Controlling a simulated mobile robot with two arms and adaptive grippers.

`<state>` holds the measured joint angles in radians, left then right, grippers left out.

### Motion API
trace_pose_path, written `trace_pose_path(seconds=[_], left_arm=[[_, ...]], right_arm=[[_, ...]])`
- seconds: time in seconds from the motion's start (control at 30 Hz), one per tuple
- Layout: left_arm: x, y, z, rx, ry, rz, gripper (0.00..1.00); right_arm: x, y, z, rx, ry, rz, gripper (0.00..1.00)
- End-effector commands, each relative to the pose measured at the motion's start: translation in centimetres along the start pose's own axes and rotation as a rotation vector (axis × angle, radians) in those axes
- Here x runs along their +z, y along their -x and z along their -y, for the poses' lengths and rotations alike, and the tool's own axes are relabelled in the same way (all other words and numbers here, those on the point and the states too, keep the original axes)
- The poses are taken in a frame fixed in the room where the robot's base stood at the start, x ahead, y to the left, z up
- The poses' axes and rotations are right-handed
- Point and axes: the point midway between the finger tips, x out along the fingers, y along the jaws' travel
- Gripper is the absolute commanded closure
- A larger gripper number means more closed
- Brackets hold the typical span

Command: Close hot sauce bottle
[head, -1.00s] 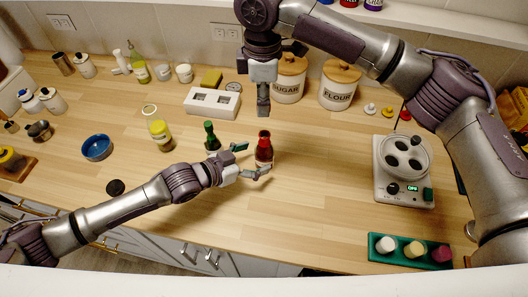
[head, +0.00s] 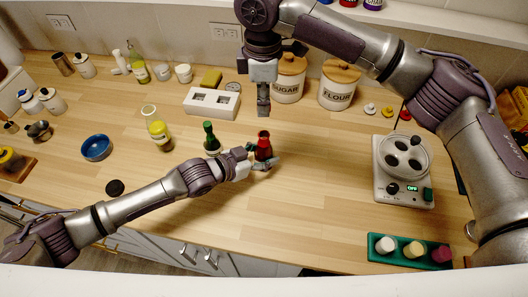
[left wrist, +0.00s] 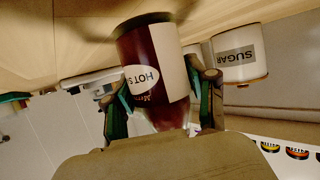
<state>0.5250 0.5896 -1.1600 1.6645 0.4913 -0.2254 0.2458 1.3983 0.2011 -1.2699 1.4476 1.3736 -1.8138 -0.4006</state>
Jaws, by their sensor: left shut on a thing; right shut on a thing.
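A green bottle (head: 211,137) stands just left of the hot sauce. A yellow-filled bottle (head: 160,135), blue bowl (head: 97,148) and black disc (head: 115,187) are farther left. Sugar (head: 290,82) and flour (head: 339,89) jars stand behind. Counter right of the bottle is clear up to the white appliance (head: 402,185).

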Motion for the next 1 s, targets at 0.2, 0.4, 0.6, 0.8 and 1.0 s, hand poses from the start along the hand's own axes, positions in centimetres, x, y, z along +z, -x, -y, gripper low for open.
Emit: trace_pose_path(seconds=[0.2,0.4,0.6,0.8,1.0], left_arm=[[0.0,0.0,0.0,0.0,0.0,0.0,1.0],[0.0,0.0,0.0,0.0,0.0,0.0,1.0],[0.0,0.0,0.0,0.0,0.0,0.0,1.0],[0.0,0.0,0.0,0.0,0.0,0.0,1.0],[0.0,0.0,0.0,-0.001,0.0,0.0,1.0]], right_arm=[[0.0,0.0,0.0,0.0,0.0,0.0,0.79],[0.0,-0.9,0.0,-0.001,0.0,0.0,0.79],[0.0,-3.8,0.1,0.002,0.0,0.0,0.79],[0.0,-5.0,0.0,0.008,0.0,-0.001,0.79],[0.0,-5.0,0.0,0.008,0.0,0.0,0.79]])
